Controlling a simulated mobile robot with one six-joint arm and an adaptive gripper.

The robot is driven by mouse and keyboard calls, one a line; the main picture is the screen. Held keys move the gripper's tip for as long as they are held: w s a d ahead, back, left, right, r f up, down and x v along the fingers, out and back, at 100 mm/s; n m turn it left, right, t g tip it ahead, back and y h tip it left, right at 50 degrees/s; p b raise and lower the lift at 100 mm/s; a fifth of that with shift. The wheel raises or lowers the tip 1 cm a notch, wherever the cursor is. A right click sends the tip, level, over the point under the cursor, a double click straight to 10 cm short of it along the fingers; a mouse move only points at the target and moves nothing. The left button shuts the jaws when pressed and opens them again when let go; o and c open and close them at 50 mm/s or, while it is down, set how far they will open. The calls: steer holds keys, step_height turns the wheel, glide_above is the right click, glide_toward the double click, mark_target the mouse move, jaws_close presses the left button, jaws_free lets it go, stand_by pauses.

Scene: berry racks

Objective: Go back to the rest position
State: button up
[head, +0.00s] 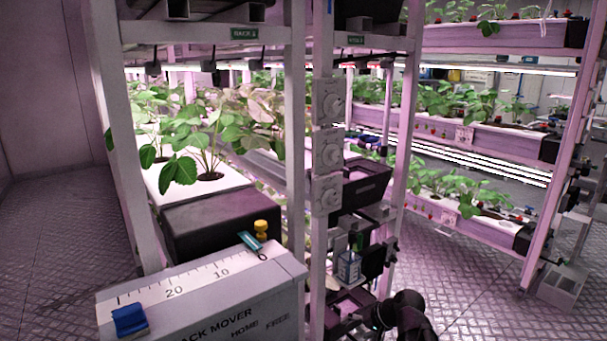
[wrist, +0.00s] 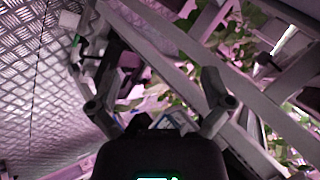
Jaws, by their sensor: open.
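My gripper (wrist: 158,100) shows in the wrist view with its two dark fingers spread wide apart. It is open, and nothing is held between the fingers. Beyond the fingers are tilted pale rack posts, green leaves and, at left, the metal tread floor. In the head view, a dark part of my arm shows at the bottom edge, right of centre, beside the rack. The fingers cannot be made out clearly there.
Another rack (head: 545,215) stands at right. Tread floor (head: 465,290) is clear between them.

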steer(key=shift+s+d+f+n+g+h, duration=1.4)
steer(key=shift+s+f+g+h, duration=0.6)
steer(key=shift+s+h, duration=1.9)
step_height(320, 180, up, 26)
steer(key=y+p, duration=0.1)
steer(key=p, duration=2.5)
steer(key=shift+s+f, duration=0.15)
steer(key=shift+s, duration=0.3)
steer(key=shift+d, duration=0.1)
